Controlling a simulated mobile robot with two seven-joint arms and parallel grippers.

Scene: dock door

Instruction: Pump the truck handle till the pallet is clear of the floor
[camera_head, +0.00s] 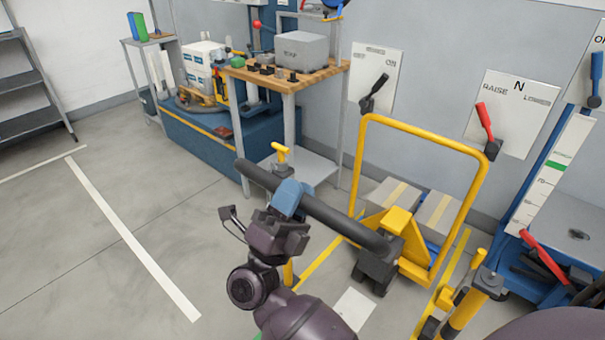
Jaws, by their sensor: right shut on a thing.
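The yellow pallet truck (478,180) stands right of centre, with its tall hoop frame upright. Its thick dark pump handle (335,214) slopes from the truck's base up to the left. My right gripper (291,198) is shut around the handle near its upper left part, with blue pads showing against the bar. Behind the hoop, grey cartons with yellow stripes (436,212) sit on a blue pallet (431,240), partly hidden by the truck. The pallet's underside is hidden, so its gap to the floor cannot be told. My left gripper is not in view.
A workbench (330,70) with a grey box stands behind. Wall panels with levers (486,128) hang beyond the truck. A blue stand with a white gauge (549,175) and yellow posts (465,308) crowd the right. The floor at left is open.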

